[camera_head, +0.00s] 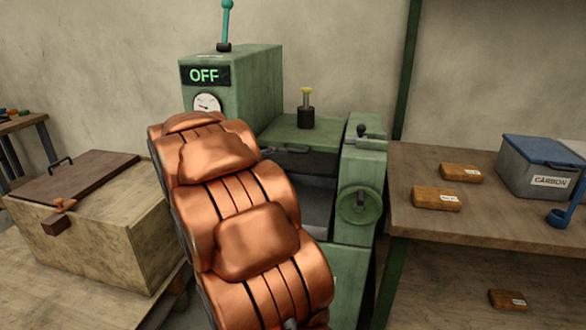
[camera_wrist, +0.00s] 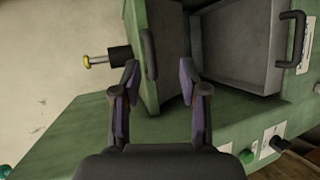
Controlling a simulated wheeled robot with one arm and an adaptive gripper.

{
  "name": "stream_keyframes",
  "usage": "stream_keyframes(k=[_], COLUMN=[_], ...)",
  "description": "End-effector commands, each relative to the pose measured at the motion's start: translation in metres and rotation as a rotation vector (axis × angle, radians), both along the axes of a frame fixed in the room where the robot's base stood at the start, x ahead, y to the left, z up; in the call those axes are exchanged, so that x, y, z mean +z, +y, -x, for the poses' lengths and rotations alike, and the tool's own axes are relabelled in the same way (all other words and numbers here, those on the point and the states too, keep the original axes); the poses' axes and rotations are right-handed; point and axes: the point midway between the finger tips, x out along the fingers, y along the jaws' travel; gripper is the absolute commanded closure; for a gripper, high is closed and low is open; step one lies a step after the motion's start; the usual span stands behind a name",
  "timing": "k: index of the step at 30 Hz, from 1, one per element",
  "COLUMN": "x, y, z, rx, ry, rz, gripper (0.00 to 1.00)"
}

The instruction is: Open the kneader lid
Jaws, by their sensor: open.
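The kneader is a green machine (camera_head: 345,260) behind my copper arm, with a lit "OFF" sign on its tall left part. Its green lid (camera_head: 330,132) lies flat on top, with a black, yellow-tipped plunger (camera_head: 306,115) standing on it. A dark bar handle (camera_head: 285,150) runs along the lid's front edge; the handle also shows in the wrist view (camera_wrist: 149,53). My gripper (camera_wrist: 160,66) is open in the wrist view, its fingertips close to the handle, which appears between them. Contact cannot be told.
A grey tray (camera_wrist: 240,45) with a black handle sits beside the lid in the wrist view. A wooden box (camera_head: 95,235) stands left. A shelf (camera_head: 470,225) at right carries brown blocks and a blue-lidded carbon bin (camera_head: 540,165). A teal lever (camera_head: 226,22) rises from the machine.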

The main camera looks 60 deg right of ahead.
Motion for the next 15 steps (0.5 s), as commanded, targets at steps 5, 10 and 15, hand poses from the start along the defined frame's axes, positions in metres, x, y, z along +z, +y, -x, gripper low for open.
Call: stream_keyframes(k=[5, 10, 15], x=[-0.012, -0.011, -0.013], y=[-0.035, -0.048, -0.065], z=[-0.024, -0.032, -0.031], rx=[0.041, 0.058, 0.056], ry=[0.022, 0.030, 0.031], rz=[0.103, 0.136, 0.137], gripper=[0.57, 0.57, 0.57])
